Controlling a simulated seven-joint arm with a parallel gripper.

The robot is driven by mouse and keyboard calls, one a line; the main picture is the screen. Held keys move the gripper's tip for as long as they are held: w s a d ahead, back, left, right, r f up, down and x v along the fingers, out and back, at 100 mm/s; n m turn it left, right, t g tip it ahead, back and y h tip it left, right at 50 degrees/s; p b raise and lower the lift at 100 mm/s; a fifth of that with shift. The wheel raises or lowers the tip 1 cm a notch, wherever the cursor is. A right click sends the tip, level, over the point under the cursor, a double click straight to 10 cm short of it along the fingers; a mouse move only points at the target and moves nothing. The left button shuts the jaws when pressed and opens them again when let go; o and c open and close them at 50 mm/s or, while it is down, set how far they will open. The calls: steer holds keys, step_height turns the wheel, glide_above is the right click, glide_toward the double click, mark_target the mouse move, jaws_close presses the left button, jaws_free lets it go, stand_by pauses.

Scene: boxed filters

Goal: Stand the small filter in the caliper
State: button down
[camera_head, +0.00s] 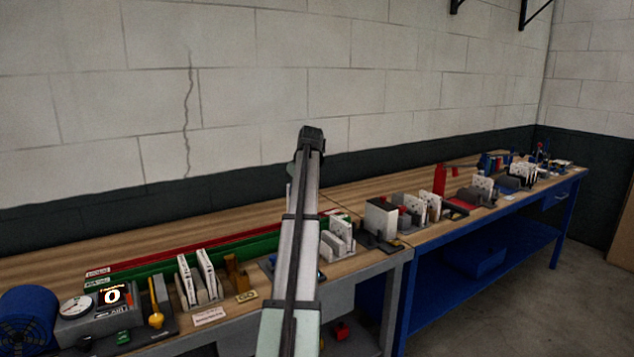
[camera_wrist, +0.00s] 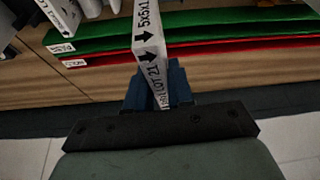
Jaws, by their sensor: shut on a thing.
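In the wrist view, my gripper (camera_wrist: 152,88) has its blue fingers shut on a slim white boxed filter (camera_wrist: 149,42). Black arrows and print, including "5x5x1" and a lot mark, show on its edge. The filter points away from the gripper, above the bench. In the head view my own arm stands across the middle, and the gripper and held filter cannot be made out. A brass-coloured upright fixture (camera_head: 235,271) with a "GO" plate (camera_head: 246,296) may be the caliper; I cannot tell for sure. It stands left of my arm, apart from it.
A grey rack (camera_head: 207,298) holds two white filters (camera_head: 207,270) left of the brass fixture. Long green (camera_head: 150,269) and red (camera_head: 190,249) strips lie behind. More filters and racks crowd the bench at right.

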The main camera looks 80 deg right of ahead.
steer(key=shift+m+h, duration=0.3)
steer(key=shift+m, duration=0.3)
steer(key=a+f, duration=0.2)
steer(key=a, duration=0.2)
steer(key=shift+w+f, duration=0.15)
steer(key=shift+f, duration=0.25)
steer(key=shift+f, duration=0.1)
steer(key=shift+f, duration=2.3)
step_height(320, 180, down, 7)
stand_by(3.0)
steer(key=c, duration=0.9)
jaws_free()
